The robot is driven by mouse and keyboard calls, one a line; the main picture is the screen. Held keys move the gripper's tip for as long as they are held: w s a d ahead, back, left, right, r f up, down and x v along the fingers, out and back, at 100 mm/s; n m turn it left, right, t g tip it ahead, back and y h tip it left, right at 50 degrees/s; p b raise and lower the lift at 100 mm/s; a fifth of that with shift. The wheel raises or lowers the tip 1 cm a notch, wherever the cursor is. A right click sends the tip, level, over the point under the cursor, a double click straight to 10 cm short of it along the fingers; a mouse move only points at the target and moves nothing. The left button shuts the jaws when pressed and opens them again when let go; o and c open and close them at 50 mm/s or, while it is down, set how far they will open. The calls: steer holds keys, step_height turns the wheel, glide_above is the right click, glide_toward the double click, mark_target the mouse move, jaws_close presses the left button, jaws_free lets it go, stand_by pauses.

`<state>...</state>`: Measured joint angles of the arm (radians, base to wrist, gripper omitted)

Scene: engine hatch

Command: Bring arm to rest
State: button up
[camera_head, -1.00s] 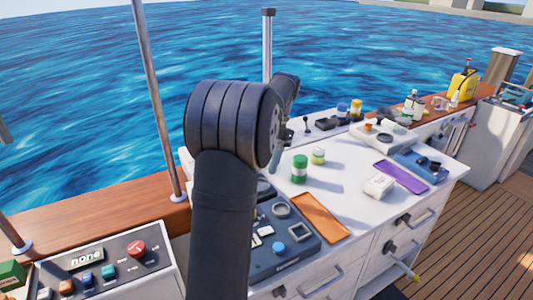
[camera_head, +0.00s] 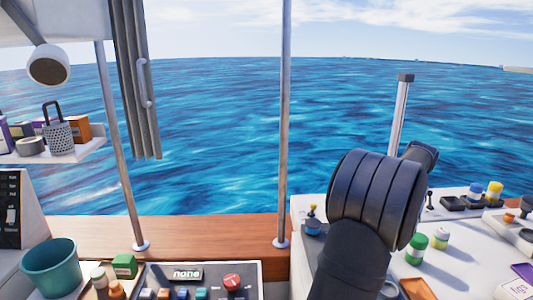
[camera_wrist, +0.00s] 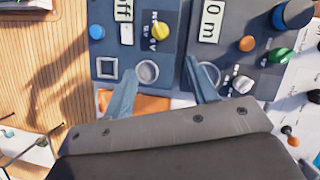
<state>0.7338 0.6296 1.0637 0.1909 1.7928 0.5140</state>
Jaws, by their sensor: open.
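My arm rises from the bottom right of the head view, its dark rounded joint in front of the white counter (camera_head: 455,268). My gripper is hidden in the head view behind the arm. In the wrist view my gripper (camera_wrist: 160,88) is open, with two grey-blue fingers apart and nothing between them. It hangs over two dark control panels, a left one (camera_wrist: 112,72) with a yellow knob and a right one (camera_wrist: 262,70) with orange and green knobs. An orange flat piece (camera_wrist: 148,103) lies behind the fingers.
A teal bucket (camera_head: 52,268) and a box with a red button (camera_head: 232,282) are at lower left. A wooden rail (camera_head: 200,232) with metal posts runs behind.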

steer(key=x, duration=1.6)
steer(key=shift+d+r, duration=0.15)
